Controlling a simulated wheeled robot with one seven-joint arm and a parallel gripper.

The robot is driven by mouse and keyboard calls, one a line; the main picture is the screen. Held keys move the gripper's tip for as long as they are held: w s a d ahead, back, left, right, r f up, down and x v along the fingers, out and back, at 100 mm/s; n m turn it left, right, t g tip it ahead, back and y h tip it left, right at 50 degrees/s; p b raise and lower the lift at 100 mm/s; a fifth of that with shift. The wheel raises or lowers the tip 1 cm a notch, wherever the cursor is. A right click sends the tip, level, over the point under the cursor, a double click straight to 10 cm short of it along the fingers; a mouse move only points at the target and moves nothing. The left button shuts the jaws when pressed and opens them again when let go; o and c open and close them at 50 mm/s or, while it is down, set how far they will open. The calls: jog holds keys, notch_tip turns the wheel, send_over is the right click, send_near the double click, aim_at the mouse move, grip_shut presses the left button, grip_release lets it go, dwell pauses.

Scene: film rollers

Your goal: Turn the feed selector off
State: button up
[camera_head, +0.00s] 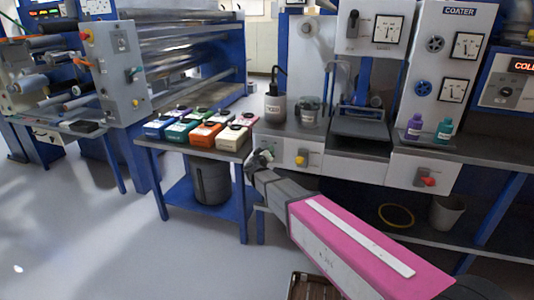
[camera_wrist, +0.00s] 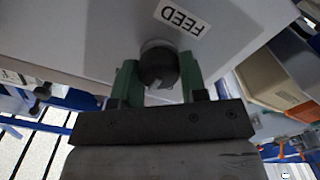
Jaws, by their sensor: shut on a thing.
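The feed selector is a dark round knob (camera_wrist: 158,64) on a light grey panel in the wrist view, beside a tilted white label reading FEED (camera_wrist: 182,17). My gripper (camera_wrist: 158,82) has its two green fingers on either side of the knob, shut on it. A lighter notch shows at the knob's lower edge; I cannot tell which setting it marks. In the head view my gripper (camera_head: 261,157) is at the left end of the grey panel under the bench, and it hides the knob.
A yellow knob (camera_head: 301,160) sits just right of my gripper, and a red knob (camera_head: 428,181) farther right. Several coloured boxes (camera_head: 204,133) stand on the table at left, close to my gripper. A dark bin (camera_head: 212,184) is below.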

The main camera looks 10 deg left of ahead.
jog(key=n, duration=0.6)
jog(key=shift+f, duration=0.1)
dwell(0.4)
jog(key=o, duration=0.9)
jog(key=shift+s, duration=0.1)
jog(key=s, duration=0.7)
jog(key=s+a, duration=0.1)
jog(key=s, duration=0.2)
jog(key=shift+s, duration=0.3)
